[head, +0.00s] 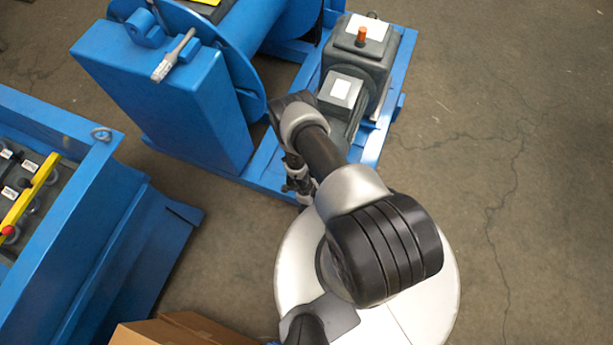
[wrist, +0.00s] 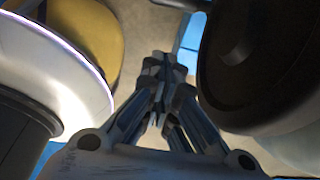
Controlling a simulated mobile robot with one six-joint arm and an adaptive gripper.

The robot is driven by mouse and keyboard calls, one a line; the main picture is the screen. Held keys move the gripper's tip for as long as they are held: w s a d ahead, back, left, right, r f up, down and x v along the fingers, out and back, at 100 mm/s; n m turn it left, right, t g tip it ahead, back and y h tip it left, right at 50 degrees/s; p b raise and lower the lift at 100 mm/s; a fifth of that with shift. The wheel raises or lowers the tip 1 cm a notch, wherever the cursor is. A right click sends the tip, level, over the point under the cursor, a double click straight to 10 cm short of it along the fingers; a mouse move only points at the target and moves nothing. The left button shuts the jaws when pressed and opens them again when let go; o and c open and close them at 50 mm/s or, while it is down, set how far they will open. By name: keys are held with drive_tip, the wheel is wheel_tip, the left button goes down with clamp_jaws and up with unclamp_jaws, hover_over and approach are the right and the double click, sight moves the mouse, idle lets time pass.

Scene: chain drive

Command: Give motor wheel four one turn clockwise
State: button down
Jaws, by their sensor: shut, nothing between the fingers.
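I cannot pick out motor wheel four for certain in either view. In the head view a grey motor and gearbox unit (head: 343,92) with white labels sits on a blue frame. My arm covers its near side. My gripper (head: 297,184) hangs partly hidden beside my arm, over the blue frame, and any contact there cannot be told. In the wrist view my gripper (wrist: 162,75) has its fingertips together with nothing between them. A dark rounded part on the right and a pale disc-like part on the left flank it; what they are is unclear.
A blue machine housing (head: 165,95) with a brush-like tool (head: 174,56) on top stands beyond my arm. At left is a blue cabinet (head: 75,225) with labelled round parts and a yellow bar (head: 28,195). A cardboard box (head: 185,330) is at the bottom. The floor at right is clear.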

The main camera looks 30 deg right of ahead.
drive_tip(key=s+b+x, duration=0.1)
drive_tip(key=b+x, duration=0.3)
drive_tip(key=x, duration=0.5)
drive_tip(key=shift+w+a+r+b, duration=0.15)
drive_tip(key=shift+w+a, duration=0.25)
drive_tip(key=shift+w, duration=0.25)
drive_tip(key=shift+w+a+b, duration=0.15)
drive_tip(key=shift+w+a, duration=0.25)
drive_tip(key=shift+w, duration=0.2)
drive_tip(key=shift+w+a+r+b, duration=0.15)
drive_tip(key=shift+w+a, duration=0.25)
drive_tip(key=shift+w, duration=0.25)
